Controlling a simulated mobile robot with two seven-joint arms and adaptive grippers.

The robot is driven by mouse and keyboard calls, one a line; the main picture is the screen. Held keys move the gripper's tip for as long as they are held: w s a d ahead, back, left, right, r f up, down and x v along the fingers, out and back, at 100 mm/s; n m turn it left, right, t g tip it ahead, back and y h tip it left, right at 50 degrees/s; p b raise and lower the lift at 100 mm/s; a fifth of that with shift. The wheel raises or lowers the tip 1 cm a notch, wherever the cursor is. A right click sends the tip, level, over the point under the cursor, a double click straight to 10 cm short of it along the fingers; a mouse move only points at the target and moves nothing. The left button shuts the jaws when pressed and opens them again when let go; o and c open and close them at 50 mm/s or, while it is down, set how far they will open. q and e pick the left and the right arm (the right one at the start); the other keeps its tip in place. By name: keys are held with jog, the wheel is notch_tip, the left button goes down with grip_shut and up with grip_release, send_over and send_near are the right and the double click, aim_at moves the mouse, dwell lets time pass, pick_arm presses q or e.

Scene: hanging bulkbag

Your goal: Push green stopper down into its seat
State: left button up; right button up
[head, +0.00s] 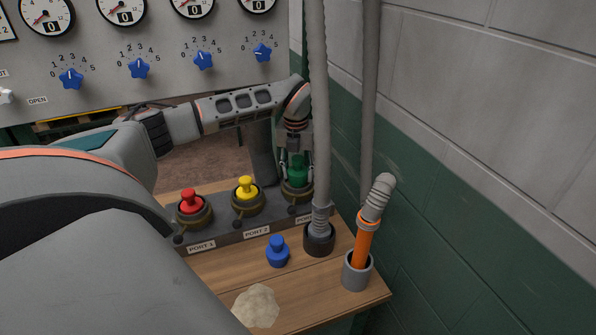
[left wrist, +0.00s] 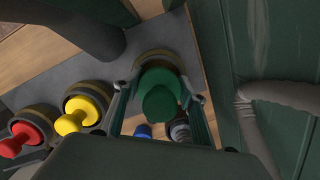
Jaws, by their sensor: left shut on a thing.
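The green stopper (head: 297,170) stands upright at the rightmost port of the grey port block (head: 225,228) in the head view. My left gripper (head: 297,165) points down over it with a finger on each side, shut on the stopper. In the left wrist view the green stopper (left wrist: 160,92) lies between the two fingers of my left gripper (left wrist: 160,95), above a round brown port collar. I cannot tell how deep it sits in the collar. My right gripper is in neither view.
A red stopper (head: 190,203) and a yellow stopper (head: 246,190) stand in the other ports. A blue stopper (head: 277,251), an orange-handled hose (head: 364,240) in a grey cup and a crumpled beige lump (head: 256,306) are in front. A grey hose (head: 320,120) hangs close right of the gripper.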

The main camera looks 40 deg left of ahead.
pick_arm(q)
jog(key=shift+s+f, duration=0.15)
jog(key=shift+f, duration=0.15)
jog(key=o, duration=1.2)
jog(key=shift+f, duration=0.1)
jog(key=shift+r, duration=0.3)
jog(key=r, duration=0.7)
jog(key=s+r, duration=0.1)
jog(key=r, duration=0.3)
jog(key=shift+d+r, duration=0.3)
jog(key=shift+d, duration=0.1)
jog(key=shift+s, duration=0.1)
